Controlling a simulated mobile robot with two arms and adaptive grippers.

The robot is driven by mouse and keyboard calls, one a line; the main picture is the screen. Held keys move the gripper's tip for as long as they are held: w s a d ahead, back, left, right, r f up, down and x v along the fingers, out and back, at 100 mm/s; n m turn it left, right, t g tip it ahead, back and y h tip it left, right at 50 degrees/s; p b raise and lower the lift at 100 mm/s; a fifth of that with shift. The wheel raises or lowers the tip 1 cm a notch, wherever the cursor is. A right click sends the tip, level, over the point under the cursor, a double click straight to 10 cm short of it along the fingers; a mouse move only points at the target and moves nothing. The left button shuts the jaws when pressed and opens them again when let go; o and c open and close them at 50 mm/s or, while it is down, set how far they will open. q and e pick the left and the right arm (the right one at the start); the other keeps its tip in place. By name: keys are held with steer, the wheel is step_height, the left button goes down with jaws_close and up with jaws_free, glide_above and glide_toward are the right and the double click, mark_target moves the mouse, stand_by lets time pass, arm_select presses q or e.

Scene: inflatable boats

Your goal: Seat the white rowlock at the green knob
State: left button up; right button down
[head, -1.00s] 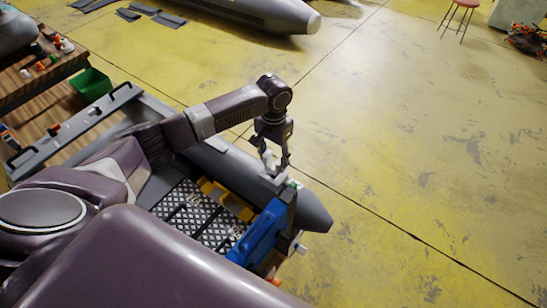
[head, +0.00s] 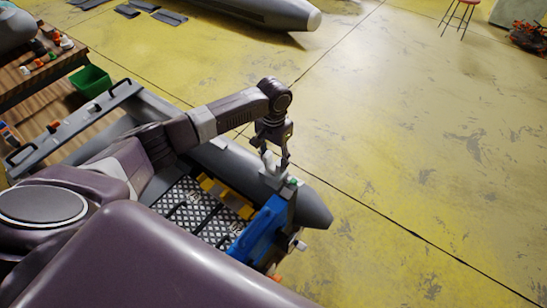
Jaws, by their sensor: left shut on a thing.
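My left gripper (head: 275,158) points down over the grey boat tube (head: 232,163), near its pointed end. It is shut on the white rowlock (head: 268,164), which shows pale between and below the fingers. The green knob (head: 293,181) is a small spot on the boat, just right of and below the rowlock in the picture. The rowlock is very close to the tube top; I cannot tell whether it touches, and its lower end is hard to make out. My right gripper is not in view.
A blue part (head: 260,229) stands at the boat's end, close to the knob. Inside the boat lie dark chequered floor plates (head: 193,215) and a yellow piece (head: 228,196). A green bin (head: 91,82) and a bench with small parts are at left.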

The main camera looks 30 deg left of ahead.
mark_target(273, 167)
arm_select(q)
steer(key=shift+f, duration=0.3)
steer(key=o, duration=1.3)
steer(key=shift+c, duration=0.2)
step_height(273, 167, up, 12)
